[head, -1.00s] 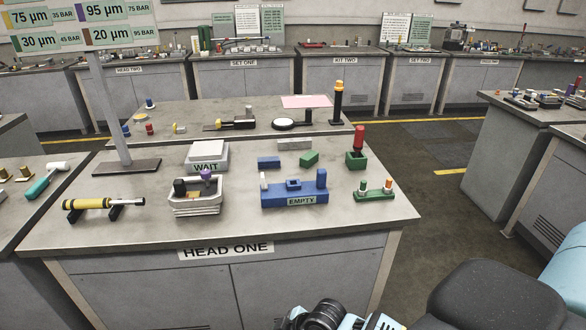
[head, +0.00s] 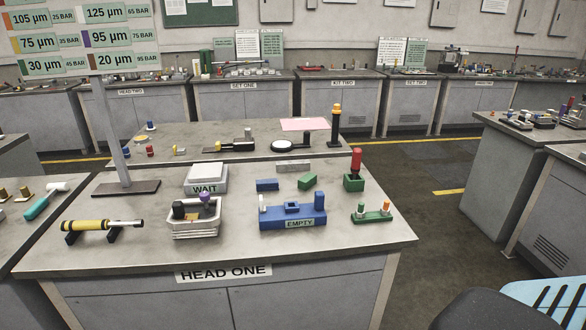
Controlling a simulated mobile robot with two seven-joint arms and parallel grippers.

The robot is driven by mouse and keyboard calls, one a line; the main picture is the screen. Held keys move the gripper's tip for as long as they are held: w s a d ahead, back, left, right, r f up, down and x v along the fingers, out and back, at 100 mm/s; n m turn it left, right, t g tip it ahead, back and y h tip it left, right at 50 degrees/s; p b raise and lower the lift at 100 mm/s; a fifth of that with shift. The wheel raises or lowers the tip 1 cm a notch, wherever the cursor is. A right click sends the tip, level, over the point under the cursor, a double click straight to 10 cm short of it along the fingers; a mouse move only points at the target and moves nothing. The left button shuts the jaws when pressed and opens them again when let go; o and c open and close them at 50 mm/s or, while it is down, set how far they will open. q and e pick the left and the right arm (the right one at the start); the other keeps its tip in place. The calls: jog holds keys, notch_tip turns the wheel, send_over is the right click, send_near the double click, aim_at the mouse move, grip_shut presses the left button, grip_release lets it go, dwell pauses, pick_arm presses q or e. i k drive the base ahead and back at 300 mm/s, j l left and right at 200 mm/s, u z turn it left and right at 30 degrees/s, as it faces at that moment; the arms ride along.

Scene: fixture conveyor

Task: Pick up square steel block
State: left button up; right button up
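A grey, steel-coloured rectangular block (head: 293,167) lies at the back of the HEAD ONE table (head: 120,245), behind a blue block (head: 267,185) and a green block (head: 307,181). It is the only loose plain grey block I make out there; I cannot tell whether it is square. A blue fixture (head: 292,216) labelled EMPTY stands in front of these blocks. Neither of my grippers is in view; only parts of my own body show at the bottom right.
A white tub (head: 194,223) with dark and purple parts and a WAIT box (head: 206,176) stand left of the fixture. A yellow-handled tool (head: 100,226) lies on a stand. Green holders (head: 372,215) with pegs are at right. The table's front strip is clear.

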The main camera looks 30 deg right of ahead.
aim_at(293, 166)
jog(key=l+u, duration=0.1)
jog(key=l, duration=1.5)
jog(key=l+u, duration=0.1)
jog(key=l, duration=0.35)
jog(key=k+l, duration=0.15)
jog(key=l, duration=0.3)
jog(key=k+l+u, duration=0.15)
jog(key=l, duration=0.3)
jog(key=l+u, duration=0.1)
jog(key=l, duration=0.35)
jog(key=k+l+u, duration=0.1)
jog(key=l, duration=0.35)
jog(key=k+l+u, duration=0.1)
jog(key=l, duration=0.35)
jog(key=l+u, duration=0.2)
jog(key=l, duration=0.7)
jog(key=i+l+u, duration=0.1)
jog(key=l, duration=0.35)
jog(key=i+l, duration=0.15)
jog(key=l, duration=0.3)
jog(key=i+l+u, duration=0.15)
jog(key=l, duration=0.3)
jog(key=i+l, duration=0.1)
jog(key=l, duration=0.35)
jog(key=u, duration=0.05)
